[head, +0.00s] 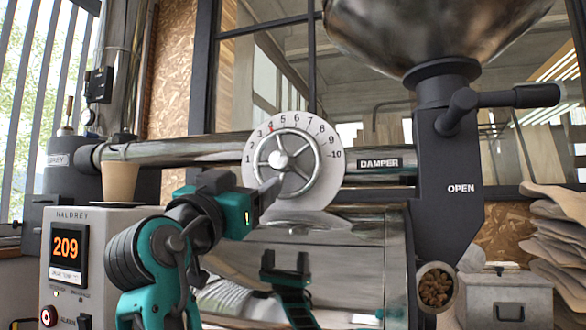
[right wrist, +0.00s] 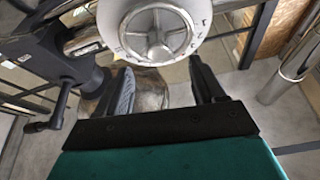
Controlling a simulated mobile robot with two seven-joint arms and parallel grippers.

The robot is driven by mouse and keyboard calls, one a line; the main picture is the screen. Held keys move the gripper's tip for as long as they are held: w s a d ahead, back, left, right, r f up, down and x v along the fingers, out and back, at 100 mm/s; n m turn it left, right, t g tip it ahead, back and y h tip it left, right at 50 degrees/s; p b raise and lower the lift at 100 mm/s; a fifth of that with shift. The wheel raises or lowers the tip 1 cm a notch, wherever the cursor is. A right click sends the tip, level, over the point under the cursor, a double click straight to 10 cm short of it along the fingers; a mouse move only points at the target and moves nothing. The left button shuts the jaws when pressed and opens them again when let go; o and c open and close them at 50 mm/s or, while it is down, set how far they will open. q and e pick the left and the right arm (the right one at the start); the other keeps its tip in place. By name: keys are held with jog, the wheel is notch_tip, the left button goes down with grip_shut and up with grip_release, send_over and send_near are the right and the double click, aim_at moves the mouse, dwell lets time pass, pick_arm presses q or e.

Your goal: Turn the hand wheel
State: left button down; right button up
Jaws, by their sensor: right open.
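The hand wheel (head: 303,150) is a silver spoked ring with a pale knob, set on a white dial numbered 1 to 10. A small red mark shows near the 4. My right gripper (head: 270,192) is in front of the wheel's lower left, and one grey finger overlaps the dial there. In the right wrist view the gripper (right wrist: 163,76) is open and nothing is between its fingers. The wheel (right wrist: 157,52) shows beyond the fingers at the top of that upside-down picture. I cannot tell whether a finger touches the wheel. My left gripper is not in view.
A metal pipe with a DAMPER label (head: 380,163) runs behind the dial. A dark chute (head: 452,205) with a side handle stands right, under the hopper (head: 430,25). A paper cup (head: 119,182) stands on the control box (head: 100,228) reading 209. The shiny drum lies below the wheel.

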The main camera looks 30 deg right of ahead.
aim_at(278, 164)
jog(key=shift+m, duration=0.3)
jog(key=p+x, duration=0.2)
jog(key=x, duration=0.2)
jog(key=p+x, duration=0.2)
jog(key=x, duration=0.2)
jog(key=s+r+p+x, duration=0.1)
jog(key=p+x, duration=0.2)
jog(key=x, duration=0.1)
jog(key=shift+w+d+r, duration=0.1)
jog(key=shift+r, duration=0.05)
jog(key=shift+w+d+p, duration=0.3)
jog(key=shift+d, duration=0.1)
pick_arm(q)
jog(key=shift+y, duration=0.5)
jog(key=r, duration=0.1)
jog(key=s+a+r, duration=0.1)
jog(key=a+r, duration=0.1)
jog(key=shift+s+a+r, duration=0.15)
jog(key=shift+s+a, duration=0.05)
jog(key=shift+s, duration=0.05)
pick_arm(e)
jog(key=shift+c, duration=0.5)
jog(key=c, duration=0.4)
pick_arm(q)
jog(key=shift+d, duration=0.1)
pick_arm(e)
grip_shut()
